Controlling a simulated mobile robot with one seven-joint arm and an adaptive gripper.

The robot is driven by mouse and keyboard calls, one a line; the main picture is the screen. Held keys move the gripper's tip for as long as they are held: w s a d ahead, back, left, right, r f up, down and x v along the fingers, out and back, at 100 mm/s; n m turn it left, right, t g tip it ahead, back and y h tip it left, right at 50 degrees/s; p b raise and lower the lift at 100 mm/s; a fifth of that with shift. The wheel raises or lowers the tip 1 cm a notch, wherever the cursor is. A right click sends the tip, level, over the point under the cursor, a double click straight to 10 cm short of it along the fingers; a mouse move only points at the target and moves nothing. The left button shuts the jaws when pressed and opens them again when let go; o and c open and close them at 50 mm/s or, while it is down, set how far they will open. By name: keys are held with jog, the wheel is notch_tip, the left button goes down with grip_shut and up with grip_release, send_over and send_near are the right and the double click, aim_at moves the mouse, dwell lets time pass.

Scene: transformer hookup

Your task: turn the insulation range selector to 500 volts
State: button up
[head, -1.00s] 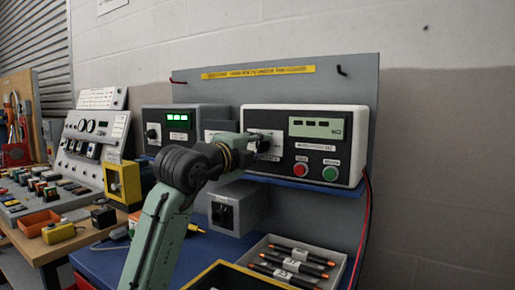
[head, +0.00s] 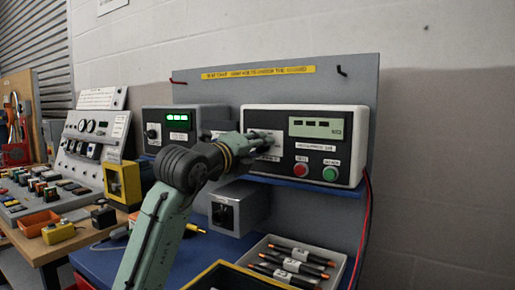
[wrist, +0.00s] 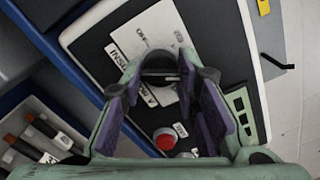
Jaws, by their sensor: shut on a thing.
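The insulation tester (head: 350,118) is a white-edged box with a black front, a grey-green display (head: 316,127), a red button (head: 301,173) and a green button (head: 330,174). My gripper (head: 264,142) is at the left part of its front, over the range selector. In the wrist view my gripper (wrist: 162,80) has its purple-padded fingers on either side of the dark selector knob (wrist: 160,77), shut on it. A white label plate (wrist: 150,32) shows beside the knob. The fingers hide much of the dial, and I cannot read the setting.
A second meter (head: 180,118) with a lit green display stands to the left. A grey tray (head: 336,262) of dark, orange-tipped probes sits below the tester. A grey box (head: 240,207) is under the shelf. Red and black leads (head: 369,215) hang at the right edge.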

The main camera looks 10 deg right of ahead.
jog(key=o, duration=1.2)
jog(key=shift+c, duration=0.2)
jog(key=shift+s+a, duration=0.1)
jog(key=v, duration=1.1)
jog(key=shift+s+a, duration=0.25)
jog(key=shift+s, duration=0.05)
jog(key=shift+r, duration=0.1)
